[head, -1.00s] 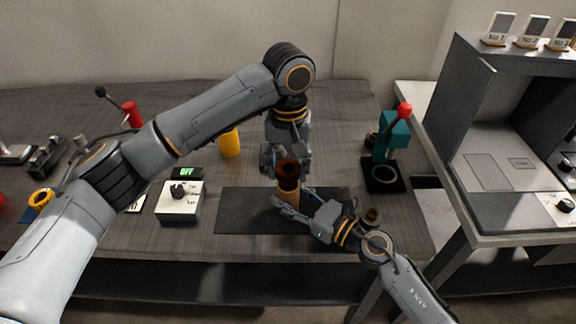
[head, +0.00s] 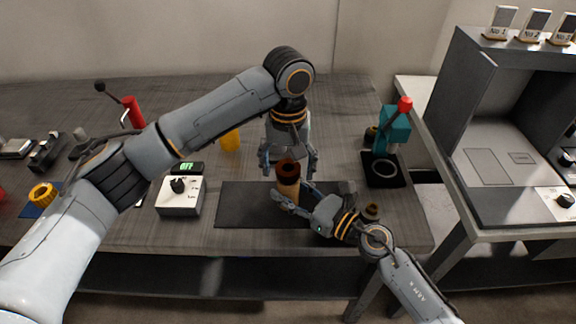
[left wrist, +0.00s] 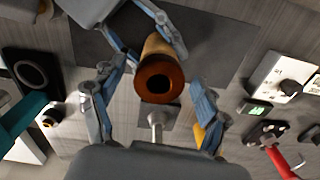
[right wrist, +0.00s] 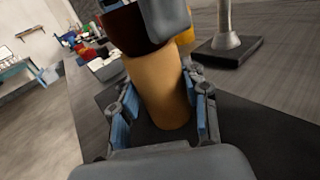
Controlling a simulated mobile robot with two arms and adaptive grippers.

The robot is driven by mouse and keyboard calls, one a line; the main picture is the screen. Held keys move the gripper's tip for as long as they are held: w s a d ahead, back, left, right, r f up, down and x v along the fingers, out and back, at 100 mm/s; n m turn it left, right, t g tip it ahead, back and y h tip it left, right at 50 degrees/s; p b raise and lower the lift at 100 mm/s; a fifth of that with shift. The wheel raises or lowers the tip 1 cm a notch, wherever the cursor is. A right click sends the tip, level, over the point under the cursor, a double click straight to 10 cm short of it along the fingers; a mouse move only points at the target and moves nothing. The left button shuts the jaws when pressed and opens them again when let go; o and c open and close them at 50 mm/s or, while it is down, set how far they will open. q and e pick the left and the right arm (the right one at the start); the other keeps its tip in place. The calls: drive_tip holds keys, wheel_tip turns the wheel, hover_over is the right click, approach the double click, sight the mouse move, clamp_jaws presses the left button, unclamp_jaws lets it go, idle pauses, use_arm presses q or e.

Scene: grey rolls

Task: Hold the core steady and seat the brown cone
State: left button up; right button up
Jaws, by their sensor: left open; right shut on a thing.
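The core, a tan cylinder (head: 287,195), stands upright over the dark mat (head: 245,205). My right gripper (right wrist: 160,98) is shut around the core's side. The brown cone (head: 288,168), with a dark round hole in its top, sits on the core's upper end; it also shows in the left wrist view (left wrist: 158,82) and right wrist view (right wrist: 122,28). My left gripper (left wrist: 153,103) is open, its fingers on either side of the cone and apart from it. A left finger partly hides the cone in the right wrist view. How deep the cone sits cannot be told.
A metal post on a square base (right wrist: 228,45) stands close behind the core. A white dial box (head: 180,197) is left of the mat, a yellow cup (head: 230,140) behind. A teal press with a red knob (head: 392,135) and small brown ring (head: 371,211) are at right.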

use_arm(q)
wheel_tip(320, 180, up, 12)
idle(0.5)
idle(0.5)
use_arm(e)
drive_tip(key=o, duration=1.2)
drive_tip(key=shift+o, duration=0.2)
drive_tip(key=v, duration=1.2)
use_arm(q)
drive_tip(key=shift+d, duration=0.1)
use_arm(e)
drive_tip(key=shift+d, duration=0.1)
